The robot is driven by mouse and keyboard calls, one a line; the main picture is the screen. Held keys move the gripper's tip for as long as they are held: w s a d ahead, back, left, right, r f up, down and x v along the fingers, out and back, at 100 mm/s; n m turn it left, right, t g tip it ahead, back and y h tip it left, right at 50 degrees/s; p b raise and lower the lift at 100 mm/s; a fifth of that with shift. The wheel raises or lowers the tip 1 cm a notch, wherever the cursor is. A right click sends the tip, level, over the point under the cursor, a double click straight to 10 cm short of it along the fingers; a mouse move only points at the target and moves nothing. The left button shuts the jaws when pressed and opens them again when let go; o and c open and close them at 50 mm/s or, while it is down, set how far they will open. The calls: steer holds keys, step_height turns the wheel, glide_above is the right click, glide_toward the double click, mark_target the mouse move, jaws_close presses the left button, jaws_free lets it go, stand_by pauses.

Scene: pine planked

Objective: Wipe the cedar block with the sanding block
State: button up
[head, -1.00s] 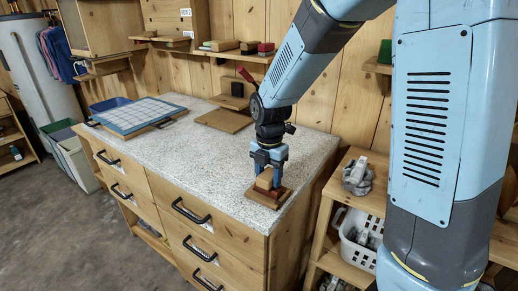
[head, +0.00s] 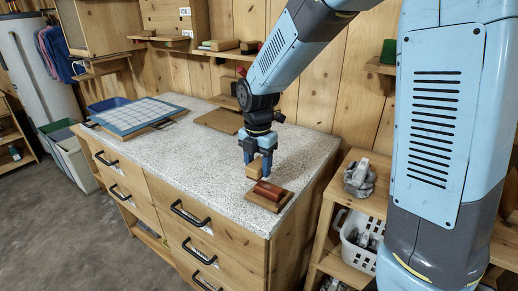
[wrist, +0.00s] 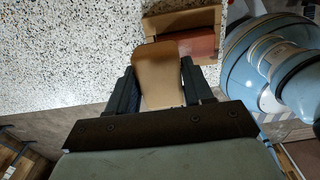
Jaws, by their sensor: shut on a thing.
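The cedar block (head: 268,189) is a reddish-brown block lying on a small wooden board (head: 257,201) near the right front of the speckled counter. In the wrist view the cedar block (wrist: 204,46) shows beyond the held block, partly hidden by it. My gripper (head: 262,165) is shut on the tan sanding block (head: 253,170), which also shows between the fingers in the wrist view (wrist: 159,76). In the head view the sanding block is just behind and left of the cedar block. I cannot tell whether the two touch.
A blue-framed gridded panel (head: 137,114) lies on the counter's far left. A flat brown board (head: 219,121) lies at the back by the wall. A wooden shelf unit with a white basket (head: 358,243) stands right of the counter. The counter's middle is clear (head: 190,150).

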steer(key=shift+r, duration=2.5)
